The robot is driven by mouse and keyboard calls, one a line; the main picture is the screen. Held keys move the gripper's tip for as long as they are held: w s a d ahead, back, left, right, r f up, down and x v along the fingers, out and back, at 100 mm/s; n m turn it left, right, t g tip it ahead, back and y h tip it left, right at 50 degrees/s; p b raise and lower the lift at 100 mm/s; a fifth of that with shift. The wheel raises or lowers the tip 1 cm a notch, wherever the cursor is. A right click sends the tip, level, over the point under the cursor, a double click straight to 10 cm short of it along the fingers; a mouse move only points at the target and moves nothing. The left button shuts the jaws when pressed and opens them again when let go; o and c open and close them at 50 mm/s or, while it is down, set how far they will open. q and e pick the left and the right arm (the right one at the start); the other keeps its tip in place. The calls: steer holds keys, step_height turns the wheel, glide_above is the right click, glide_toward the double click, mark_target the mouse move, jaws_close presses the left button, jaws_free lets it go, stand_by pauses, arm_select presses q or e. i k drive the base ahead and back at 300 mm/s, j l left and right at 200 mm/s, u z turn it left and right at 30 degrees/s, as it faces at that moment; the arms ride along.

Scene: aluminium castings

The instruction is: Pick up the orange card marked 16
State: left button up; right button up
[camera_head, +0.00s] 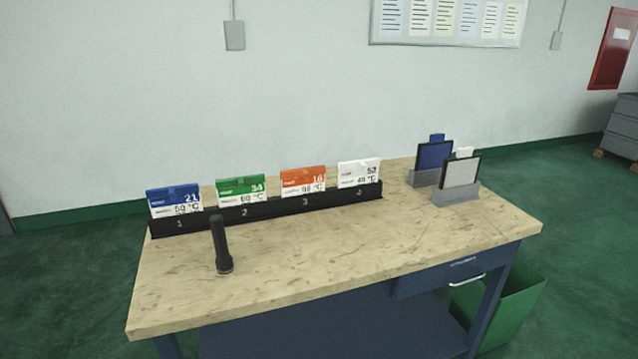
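The orange card marked 16 (303,180) stands upright in the slot labelled 3 of a long black rack (345,201) on the workbench. Its top is orange and its lower part is white with print; its bottom edge is hidden by the rack. To its left stand the green card marked 34 (241,189) and the blue card marked 21 (174,200). To its right stands a white card marked 52 (358,173). Neither of my grippers shows in the head view.
Two grey holders, one with a blue panel (434,156) and one with a pale panel (460,173), stand at the right. The front middle of the benchtop is clear. A green bin (510,305) is below right.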

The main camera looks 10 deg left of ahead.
mark_target(302, 181)
steer(key=l+u, duration=0.2)
steer(key=u, duration=0.15)
steer(key=l+u, duration=0.35)
steer(key=i+j, duration=0.05)
steer(key=j, duration=0.05)
